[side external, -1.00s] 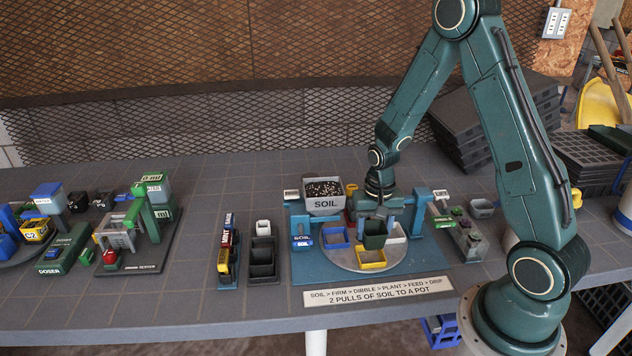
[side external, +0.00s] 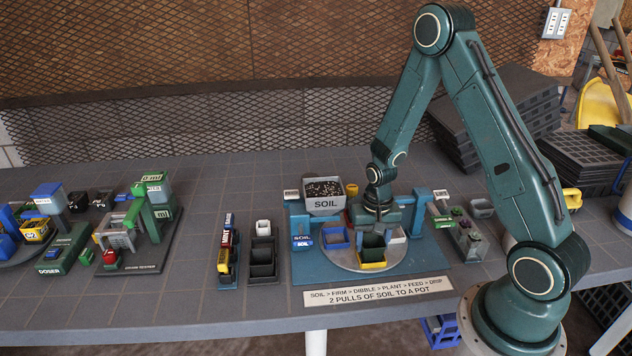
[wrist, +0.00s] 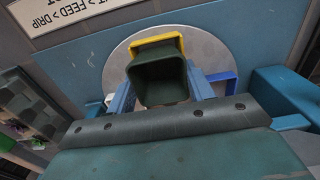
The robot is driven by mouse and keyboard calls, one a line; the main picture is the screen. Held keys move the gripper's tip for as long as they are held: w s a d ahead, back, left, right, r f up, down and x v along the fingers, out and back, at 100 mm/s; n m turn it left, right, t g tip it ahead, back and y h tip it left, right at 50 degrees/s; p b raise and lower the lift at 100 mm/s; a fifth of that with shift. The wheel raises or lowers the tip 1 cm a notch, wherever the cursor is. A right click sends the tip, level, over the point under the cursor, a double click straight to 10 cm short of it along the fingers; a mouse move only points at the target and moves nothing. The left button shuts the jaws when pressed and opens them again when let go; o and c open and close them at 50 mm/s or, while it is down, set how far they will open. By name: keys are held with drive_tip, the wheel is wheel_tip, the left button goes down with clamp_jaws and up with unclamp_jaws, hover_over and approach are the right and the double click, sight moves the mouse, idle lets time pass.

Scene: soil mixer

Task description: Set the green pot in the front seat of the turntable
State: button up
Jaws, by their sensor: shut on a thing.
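The dark green pot (side external: 373,244) is upright and open at the top. My gripper (side external: 374,232) is shut on it, with a finger on either side. In the wrist view the pot (wrist: 158,82) sits between the blue fingers (wrist: 161,92) and looks empty. The grey round turntable (side external: 345,262) lies below. Its yellow front seat (side external: 373,266) is at and just below the pot, and the pot overlaps its opening in the side view. The yellow seat (wrist: 157,43) shows past the pot's edge in the wrist view. I cannot tell whether the pot is inside it or just above.
A blue seat (side external: 336,237) is left on the turntable and a white seat (side external: 398,237) right. The soil hopper (side external: 324,206) stands behind left, and a blue post (side external: 421,208) stands close right. Black pot holders (side external: 263,268) stand left on the bench.

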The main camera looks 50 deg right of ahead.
drive_tip(key=shift+f, duration=0.45)
idle(0.9)
drive_tip(key=o, duration=1)
drive_tip(key=shift+o, duration=0.2)
drive_tip(key=shift+r, duration=0.1)
drive_tip(key=shift+r, duration=3.95)
